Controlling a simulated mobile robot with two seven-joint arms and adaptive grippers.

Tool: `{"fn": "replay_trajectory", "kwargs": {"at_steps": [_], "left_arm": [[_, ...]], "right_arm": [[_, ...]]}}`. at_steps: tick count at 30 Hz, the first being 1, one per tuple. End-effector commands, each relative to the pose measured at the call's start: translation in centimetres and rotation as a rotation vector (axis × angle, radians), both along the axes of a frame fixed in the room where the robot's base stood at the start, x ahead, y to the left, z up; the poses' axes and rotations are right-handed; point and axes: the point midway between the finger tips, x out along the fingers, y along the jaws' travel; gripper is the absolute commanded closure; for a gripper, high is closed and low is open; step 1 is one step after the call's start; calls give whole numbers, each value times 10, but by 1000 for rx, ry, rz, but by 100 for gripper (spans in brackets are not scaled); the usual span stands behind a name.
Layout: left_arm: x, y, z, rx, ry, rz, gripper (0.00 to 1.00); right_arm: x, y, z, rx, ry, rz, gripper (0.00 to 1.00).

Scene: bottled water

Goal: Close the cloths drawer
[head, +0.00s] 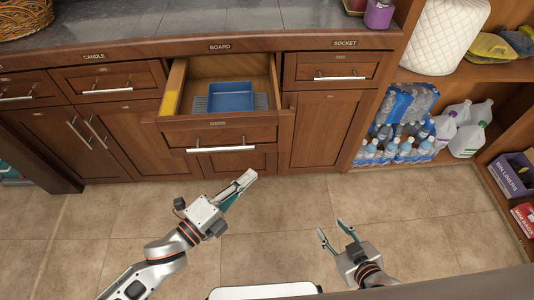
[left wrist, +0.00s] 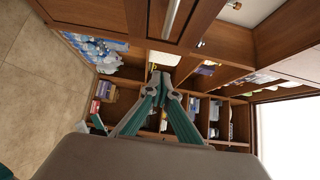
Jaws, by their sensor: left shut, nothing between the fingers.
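One drawer (head: 218,134) in the wooden cabinet stands pulled out, with a long metal handle on its front. Its small label is too small to read, so I cannot tell that it is the cloths drawer. Inside are a blue tray (head: 231,97) on a grey piece and a yellow item (head: 172,90) along the left side. My left gripper (head: 249,177) is shut and empty, in front of and below the drawer front, apart from the handle. It also shows shut in the left wrist view (left wrist: 160,80). My right gripper (head: 331,229) is open and empty, further right, over the floor.
A shut drawer (head: 108,82) is on the left and another (head: 331,68) on the right. The stone countertop (head: 190,20) runs above. Open shelves with bottled water (head: 395,150) and white jugs (head: 467,140) stand at the right. The tiled floor (head: 270,235) before the cabinet is clear.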

Motion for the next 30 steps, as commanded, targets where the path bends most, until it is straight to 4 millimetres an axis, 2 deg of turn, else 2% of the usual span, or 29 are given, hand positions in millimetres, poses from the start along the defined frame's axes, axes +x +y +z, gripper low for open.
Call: {"fn": "replay_trajectory", "kwargs": {"at_steps": [5, 17, 24, 30], "left_arm": [[16, -16, 2, -3, -1, 1, 100], [71, -70, 1, -4, 2, 3, 100], [101, -68, 0, -1, 3, 4, 100], [109, -68, 0, -4, 5, 4, 100]], "right_arm": [[4, 2, 4, 2, -7, 3, 60], [-3, 5, -3, 7, 6, 5, 60], [-9, 4, -7, 5, 17, 4, 60], [-8, 3, -7, 3, 16, 2, 60]]}}
